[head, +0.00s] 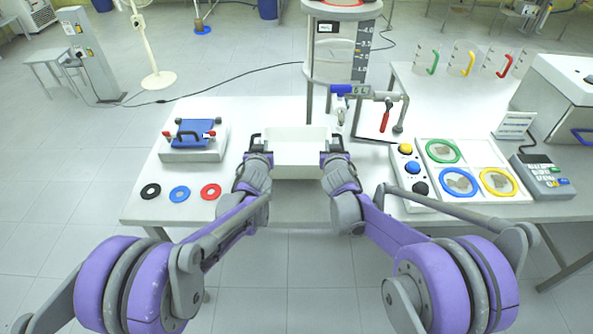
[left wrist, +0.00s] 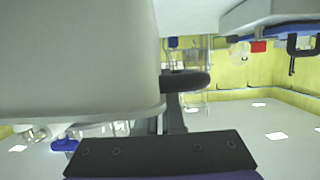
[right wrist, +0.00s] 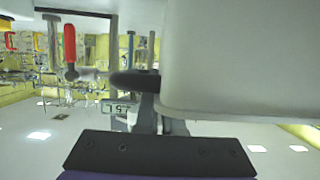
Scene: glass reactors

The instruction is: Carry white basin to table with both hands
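The white basin (head: 297,142) is an open rectangular tub at the middle of the white table in the head view. My left gripper (head: 254,140) is at its left side and my right gripper (head: 335,139) at its right side. The basin wall fills the left of the left wrist view (left wrist: 75,60) and the right of the right wrist view (right wrist: 240,55).
The white table (head: 140,205) carries a blue-handled device (head: 193,140) and several coloured rings at left. A stand with a clamp (head: 385,115) is close behind the basin at right. A button box (head: 411,170), a ring tray (head: 463,181) and a keypad device (head: 541,177) are further right.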

